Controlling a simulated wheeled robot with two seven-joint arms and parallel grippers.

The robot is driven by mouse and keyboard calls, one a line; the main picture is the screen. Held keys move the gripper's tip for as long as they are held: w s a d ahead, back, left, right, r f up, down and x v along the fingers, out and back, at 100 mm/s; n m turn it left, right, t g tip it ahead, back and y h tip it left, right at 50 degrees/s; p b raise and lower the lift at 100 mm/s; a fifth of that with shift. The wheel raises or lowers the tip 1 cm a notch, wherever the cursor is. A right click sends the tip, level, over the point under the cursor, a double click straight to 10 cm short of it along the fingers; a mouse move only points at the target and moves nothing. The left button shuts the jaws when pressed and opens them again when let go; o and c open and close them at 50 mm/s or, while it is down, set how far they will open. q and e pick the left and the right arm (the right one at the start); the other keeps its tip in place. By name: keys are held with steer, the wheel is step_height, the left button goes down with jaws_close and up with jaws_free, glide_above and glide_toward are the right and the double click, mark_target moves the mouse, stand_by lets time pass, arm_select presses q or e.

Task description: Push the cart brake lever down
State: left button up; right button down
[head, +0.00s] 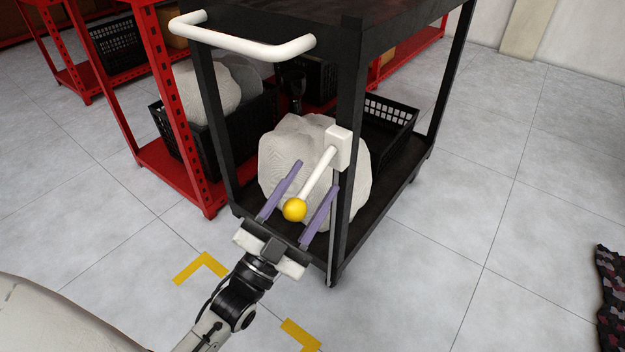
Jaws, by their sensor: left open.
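The brake lever (319,175) is a white rod with a yellow ball knob (294,209). It comes from a white block (338,148) on the front right post of the black cart (345,95) and slants down to the left. My left gripper (308,180) is open, its two purple fingers on either side of the knob and lower rod in the head view. I cannot tell whether a finger touches the lever. The right gripper is not in view.
The cart has a white handle (245,38); a pale lumpy object (278,165) and a black basket (390,125) are on its lower shelf. A red rack (172,100) stands behind left. Yellow marks (200,265) lie on the floor. Floor at right is mostly clear.

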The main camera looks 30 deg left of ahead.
arm_select(q)
steer(key=p+v, duration=0.1)
steer(key=v, duration=0.8)
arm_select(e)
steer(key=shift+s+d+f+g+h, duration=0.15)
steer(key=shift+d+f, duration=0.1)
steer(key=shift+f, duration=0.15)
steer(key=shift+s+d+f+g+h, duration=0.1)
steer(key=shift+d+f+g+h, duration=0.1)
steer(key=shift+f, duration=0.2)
arm_select(q)
steer(key=shift+f, duration=0.1)
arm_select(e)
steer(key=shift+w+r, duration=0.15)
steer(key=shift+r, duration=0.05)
